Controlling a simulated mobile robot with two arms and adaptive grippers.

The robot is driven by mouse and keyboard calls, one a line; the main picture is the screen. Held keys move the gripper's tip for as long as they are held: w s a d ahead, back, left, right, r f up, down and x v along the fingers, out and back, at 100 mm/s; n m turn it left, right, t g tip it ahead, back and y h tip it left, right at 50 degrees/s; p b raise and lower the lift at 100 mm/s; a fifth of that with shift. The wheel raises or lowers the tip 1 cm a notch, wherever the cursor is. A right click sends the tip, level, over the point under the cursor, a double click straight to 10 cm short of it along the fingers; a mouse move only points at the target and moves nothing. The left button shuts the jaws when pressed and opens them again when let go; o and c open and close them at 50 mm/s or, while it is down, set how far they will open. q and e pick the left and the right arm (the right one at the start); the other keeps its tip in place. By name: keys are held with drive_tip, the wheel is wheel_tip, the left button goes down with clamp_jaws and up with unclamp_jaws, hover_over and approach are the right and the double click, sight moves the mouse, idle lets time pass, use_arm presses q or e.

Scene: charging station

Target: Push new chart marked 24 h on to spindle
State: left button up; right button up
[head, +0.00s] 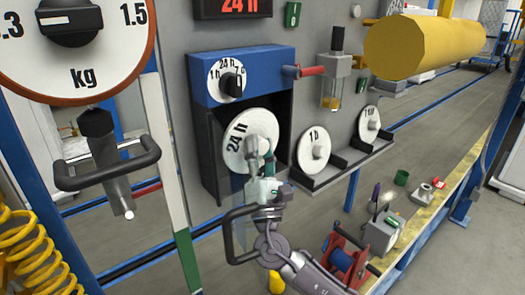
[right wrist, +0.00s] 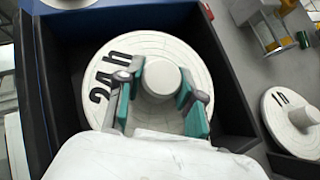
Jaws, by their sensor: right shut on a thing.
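The white round chart marked 24 h (head: 237,155) sits upright in the open dark housing (head: 208,150) under a blue top. The chart fills much of the right wrist view (right wrist: 120,70), with its mark at the left. My right gripper (head: 262,150) is at the middle of the chart. In the right wrist view its teal-padded fingers (right wrist: 155,95) are shut on the chart's white round hub (right wrist: 161,79). The spindle is hidden behind the chart and hub. My left gripper is not in view.
Two smaller white charts (head: 314,150) (head: 370,124) stand in a dark rack (head: 345,162) to the right. A blue unit with a selector dial (head: 231,82) and a red-handled lever (head: 305,71) is above. A large kg dial (head: 75,35) is at left.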

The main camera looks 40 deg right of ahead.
drive_tip(key=shift+b, duration=0.7)
idle(1.5)
drive_tip(key=shift+w, duration=0.2)
drive_tip(key=shift+w, duration=0.35)
drive_tip(key=shift+w+a+b, duration=0.15)
drive_tip(key=shift+w+b, duration=0.6)
drive_tip(key=shift+w, duration=0.45)
drive_tip(key=o, duration=1.2)
drive_tip(key=shift+o, duration=0.2)
drive_tip(key=v, duration=1.2)
drive_tip(key=shift+c, duration=0.3)
